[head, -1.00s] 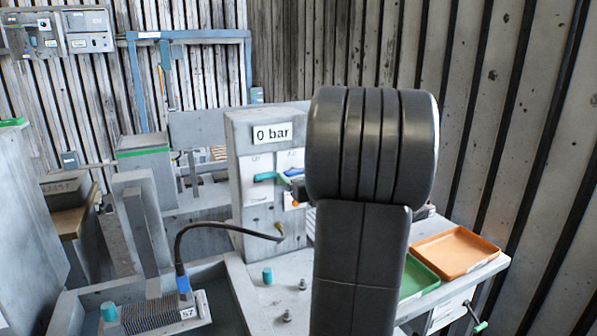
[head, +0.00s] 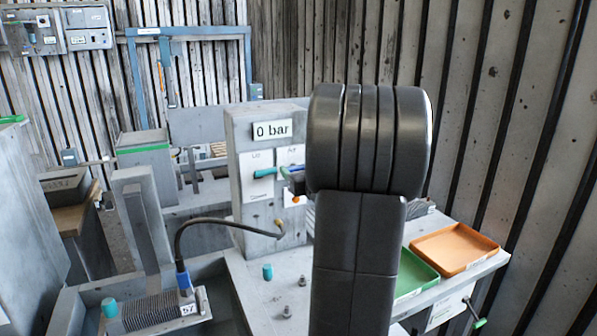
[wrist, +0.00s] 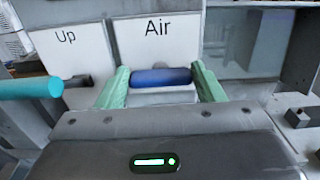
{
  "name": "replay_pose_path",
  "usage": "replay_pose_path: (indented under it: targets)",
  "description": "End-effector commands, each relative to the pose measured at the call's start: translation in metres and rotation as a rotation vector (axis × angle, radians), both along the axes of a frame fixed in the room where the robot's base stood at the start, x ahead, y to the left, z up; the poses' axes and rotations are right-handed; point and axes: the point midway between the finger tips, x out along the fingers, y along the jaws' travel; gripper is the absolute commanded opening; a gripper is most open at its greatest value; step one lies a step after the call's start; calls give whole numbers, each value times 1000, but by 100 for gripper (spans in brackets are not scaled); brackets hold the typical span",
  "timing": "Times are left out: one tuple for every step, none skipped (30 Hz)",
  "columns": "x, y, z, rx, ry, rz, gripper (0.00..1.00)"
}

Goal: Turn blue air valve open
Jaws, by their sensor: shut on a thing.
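The blue air valve handle (wrist: 160,77) lies level across the middle of the wrist view, below a white plate marked "Air" (wrist: 157,30). My gripper (wrist: 161,72) has green fingers, one at each end of the handle, and is shut on it. In the head view a bit of the blue handle (head: 294,168) shows at the panel (head: 248,212), left of my dark arm. My arm hides most of the gripper there. The panel's sign (head: 272,130) reads "0 bar".
A teal handle (wrist: 30,88) under the "Up" plate (wrist: 65,42) sticks out close to my gripper's left. A bent dark hose (head: 195,222) stands at front left. Green (head: 414,276) and orange (head: 455,248) trays lie to the right.

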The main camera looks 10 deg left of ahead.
Motion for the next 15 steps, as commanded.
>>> replay_pose_path:
  targets:
    - [0, 0, -2, -12, -9, 0, 39]
    - [0, 0, -2, -20, -15, 0, 39]
    - [0, 0, -3, -34, -25, 1, 39]
    - [0, 1, -3, -45, -34, 1, 39]
    - [0, 1, -4, -58, -43, 1, 39]
    - [0, 1, -4, -78, -56, 1, 39]
    - [0, 1, -5, -95, -67, 0, 39]
    - [-1, 1, -5, -113, -80, 0, 39]
    - [-1, 1, -6, -138, -98, 1, 39]
    - [-1, 1, -6, -157, -111, 1, 39]
    - [-1, 1, -6, -179, -126, 0, 39]
    - [-1, 1, -6, -209, -146, 0, 39]
    - [-1, 1, -7, -232, -161, 0, 39]
    - [-1, 2, -7, -255, -178, 0, 39]
    - [-1, 2, -7, -288, -199, 0, 39]
